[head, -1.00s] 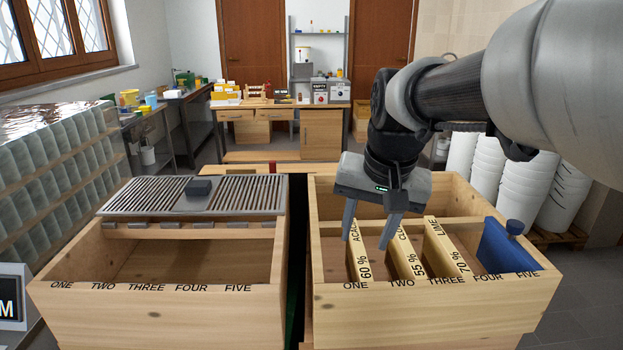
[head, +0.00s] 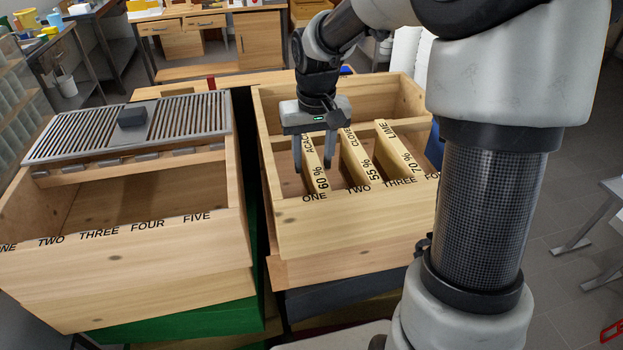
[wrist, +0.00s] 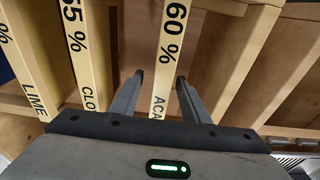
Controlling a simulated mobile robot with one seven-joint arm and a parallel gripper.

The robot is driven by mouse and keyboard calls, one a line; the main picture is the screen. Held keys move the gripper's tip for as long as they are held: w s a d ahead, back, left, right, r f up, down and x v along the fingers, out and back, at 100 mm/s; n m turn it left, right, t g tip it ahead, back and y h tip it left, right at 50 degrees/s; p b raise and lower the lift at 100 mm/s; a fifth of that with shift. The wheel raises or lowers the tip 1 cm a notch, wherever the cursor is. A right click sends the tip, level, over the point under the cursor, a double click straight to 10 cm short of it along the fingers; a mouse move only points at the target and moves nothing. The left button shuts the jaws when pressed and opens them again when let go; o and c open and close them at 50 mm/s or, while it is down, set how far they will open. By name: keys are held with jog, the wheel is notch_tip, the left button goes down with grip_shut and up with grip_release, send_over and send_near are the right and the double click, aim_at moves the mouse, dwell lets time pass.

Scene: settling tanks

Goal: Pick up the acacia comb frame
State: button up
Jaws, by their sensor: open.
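The acacia comb frame (head: 314,177) is a pale wooden bar marked "ACA…" and "60 %", standing at slot ONE of the right-hand wooden box (head: 345,228). My gripper (head: 314,163) is open above it, with one finger on each side of the bar. In the wrist view, the acacia frame (wrist: 173,45) runs between the two open fingers of my gripper (wrist: 160,78), with a visible gap on both sides. Part of its lettering is hidden behind the gripper body. How deep the fingers reach beside it is hard to tell.
The clover frame (head: 357,160), marked 55 %, and the lime frame (head: 398,148), marked 70 %, stand to the right at TWO and THREE. A blue piece (head: 434,147) is partly hidden by my arm. The left box (head: 120,268) carries a metal grate (head: 180,118) with a dark block.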

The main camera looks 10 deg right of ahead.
notch_tip(320, 180, down, 6)
jog(key=shift+a+f+b, duration=0.1)
jog(key=shift+f+b, duration=0.15)
jog(key=shift+b, duration=0.15)
jog(key=shift+w+r, duration=0.1)
grip_shut()
